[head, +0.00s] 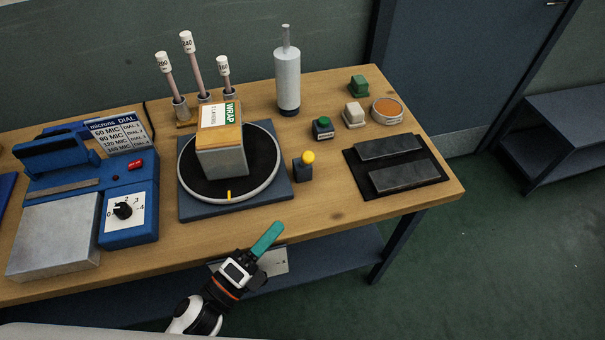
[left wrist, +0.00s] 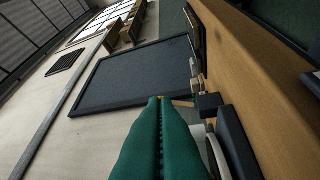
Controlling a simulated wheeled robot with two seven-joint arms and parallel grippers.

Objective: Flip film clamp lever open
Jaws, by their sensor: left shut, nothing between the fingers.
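A dark block (head: 303,172) with a yellow round knob (head: 308,157) stands at the right edge of the turntable's base plate; it looks like the film clamp and its lever, though I cannot be sure. In the left wrist view the dark block (left wrist: 208,105) shows just beyond my fingertips, with a bit of yellow beside them. The fingers (left wrist: 158,102) partly hide the yellow part in the wrist view. My right gripper is not in view.
A carton marked WRAP (head: 222,160) stands on the round turntable (head: 184,175). A blue sealer with a dial (head: 130,205) is at left. A grey cylinder (head: 287,80), a green button (head: 323,124) and dark pads (head: 390,147) stand behind and right. Bare wood (head: 330,205) lies in front.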

